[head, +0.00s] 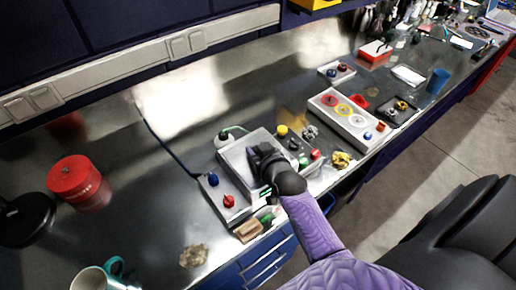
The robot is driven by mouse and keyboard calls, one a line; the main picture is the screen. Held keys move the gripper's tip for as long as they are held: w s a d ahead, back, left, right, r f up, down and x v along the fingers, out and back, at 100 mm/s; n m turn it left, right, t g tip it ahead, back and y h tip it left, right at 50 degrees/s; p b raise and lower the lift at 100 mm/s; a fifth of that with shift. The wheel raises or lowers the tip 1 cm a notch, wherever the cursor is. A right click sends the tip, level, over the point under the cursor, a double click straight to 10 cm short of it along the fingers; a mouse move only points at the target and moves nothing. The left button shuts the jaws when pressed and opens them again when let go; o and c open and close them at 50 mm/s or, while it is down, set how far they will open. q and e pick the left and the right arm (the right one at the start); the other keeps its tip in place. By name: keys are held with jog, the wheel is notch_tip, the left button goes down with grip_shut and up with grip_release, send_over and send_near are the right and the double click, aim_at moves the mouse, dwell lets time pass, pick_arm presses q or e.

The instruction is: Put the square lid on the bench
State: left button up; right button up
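A flat grey square plate, which looks like the square lid (235,160), sits on or over a grey box near the front edge of the bench (150,200). My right gripper (262,156), dark at the end of a purple-sleeved arm, is right over this plate's middle and hides part of it. Its fingertips point away from me and blend into the dark body, so I cannot tell whether they hold anything. My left gripper is not in view.
Beside the plate are a grey box with blue and red knobs (224,198) and several coloured buttons. A red canister (79,184), a teal mug (98,278) and a dark round object (25,218) stand left. Bare bench lies between the canister and the knob box.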

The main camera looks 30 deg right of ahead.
jog(key=o, duration=0.3)
jog(key=shift+o, duration=0.2)
jog(key=shift+s, duration=0.2)
jog(key=d+r+p+v, duration=0.1)
jog(key=v, duration=0.8)
jog(key=shift+s+a+p, duration=0.15)
jog(key=shift+a+p, duration=0.05)
jog(key=shift+p, duration=0.1)
